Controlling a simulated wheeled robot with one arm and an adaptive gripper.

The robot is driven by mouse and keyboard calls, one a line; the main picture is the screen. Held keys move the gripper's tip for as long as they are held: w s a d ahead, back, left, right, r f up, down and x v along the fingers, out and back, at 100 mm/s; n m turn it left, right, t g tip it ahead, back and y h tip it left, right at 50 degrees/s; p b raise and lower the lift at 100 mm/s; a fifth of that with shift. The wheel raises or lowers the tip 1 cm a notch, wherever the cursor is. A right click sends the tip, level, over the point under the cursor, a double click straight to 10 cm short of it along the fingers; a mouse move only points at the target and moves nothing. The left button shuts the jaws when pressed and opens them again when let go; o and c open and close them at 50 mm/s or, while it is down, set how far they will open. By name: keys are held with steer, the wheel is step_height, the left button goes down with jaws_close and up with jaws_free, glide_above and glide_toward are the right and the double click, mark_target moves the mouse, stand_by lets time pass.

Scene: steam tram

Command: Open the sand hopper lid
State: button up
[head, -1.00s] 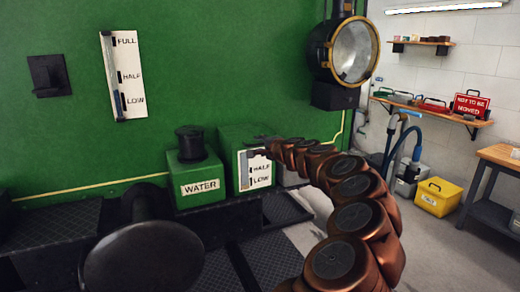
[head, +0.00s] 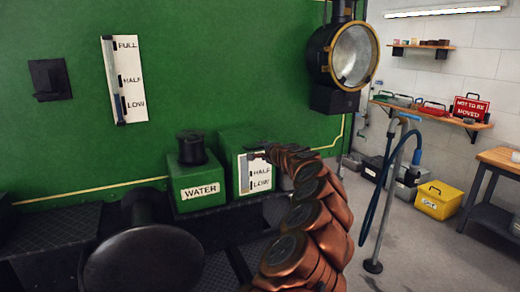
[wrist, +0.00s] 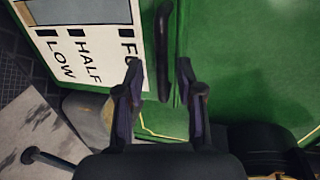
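The sand hopper appears to be the green box (head: 232,150) with a white FULL/HALF/LOW gauge (head: 257,176), right of the WATER box. Its green surface (wrist: 245,60) and gauge (wrist: 85,35) fill much of the wrist view. A dark bar handle (wrist: 163,45) stands beside a seam on the green surface. My gripper (wrist: 159,68) is open, one finger on each side of the handle in the picture, with visible gaps. I cannot tell how deep the fingers reach. In the head view, my gripper (head: 258,150) is small and dark at the box's upper edge. The lid looks shut.
The WATER box (head: 198,188) with a black cap stands just left. A large lamp (head: 350,58) hangs above right. A hose stand (head: 383,205), yellow box (head: 439,199) and workbench (head: 497,160) are at the right. Grey floor between them is partly clear.

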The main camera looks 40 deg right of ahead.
steer(key=shift+x, duration=0.85)
steer(key=shift+r, duration=0.15)
jaws_close()
